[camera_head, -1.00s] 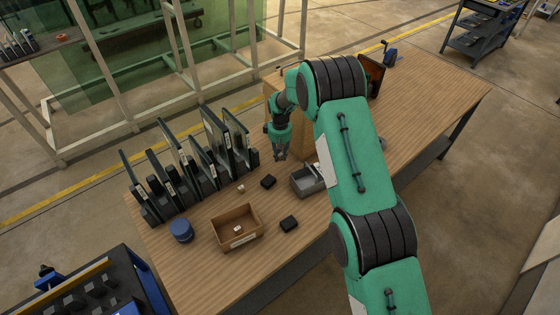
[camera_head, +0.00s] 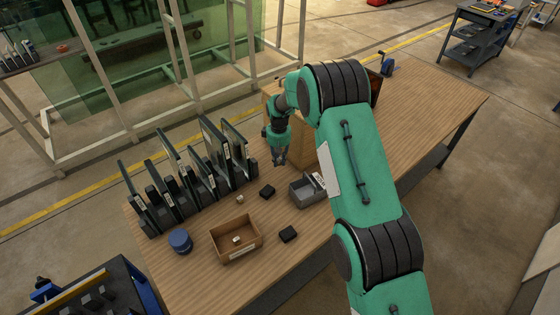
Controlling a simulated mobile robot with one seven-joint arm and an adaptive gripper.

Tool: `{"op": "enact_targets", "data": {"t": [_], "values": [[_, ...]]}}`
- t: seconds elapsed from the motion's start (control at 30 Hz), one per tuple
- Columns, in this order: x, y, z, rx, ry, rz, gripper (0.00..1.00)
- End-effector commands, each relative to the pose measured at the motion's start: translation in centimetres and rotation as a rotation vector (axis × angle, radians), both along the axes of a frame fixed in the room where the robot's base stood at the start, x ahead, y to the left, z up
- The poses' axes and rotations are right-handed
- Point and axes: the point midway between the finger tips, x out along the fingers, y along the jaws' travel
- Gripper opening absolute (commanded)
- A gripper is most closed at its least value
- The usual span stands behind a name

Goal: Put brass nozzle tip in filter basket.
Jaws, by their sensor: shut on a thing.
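My gripper (camera_head: 279,163) hangs fingers-down over the middle of the wooden table, behind and left of a small grey open bin (camera_head: 301,201). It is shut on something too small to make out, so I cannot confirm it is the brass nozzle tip. The grey bin has a pale label and is partly hidden beside my arm. A brown open box (camera_head: 238,252) with a label stands nearer, with a small pale piece (camera_head: 236,239) inside. I cannot tell from the picture which container is the filter basket. My gripper is apart from both.
A row of upright dark panels in holders (camera_head: 190,175) lines the table's left edge. Two small black blocks (camera_head: 267,191) (camera_head: 288,234), a tiny pale piece (camera_head: 239,198) and a blue round container (camera_head: 180,241) lie around the brown box. The table's far right is mostly clear.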

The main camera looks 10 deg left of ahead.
Motion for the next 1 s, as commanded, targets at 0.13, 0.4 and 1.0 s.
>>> {"op": "enact_targets", "data": {"t": [0.13, 0.4, 1.0], "values": [[-0.1, -0.1, 0.1, 0.000, 0.000, 0.000, 0.00], [-1.0, -1.1, 1.0, 0.001, -0.001, -0.004, 0.00], [-6.6, -6.6, 4.5, 0.001, -0.002, -0.025, 0.00]]}}
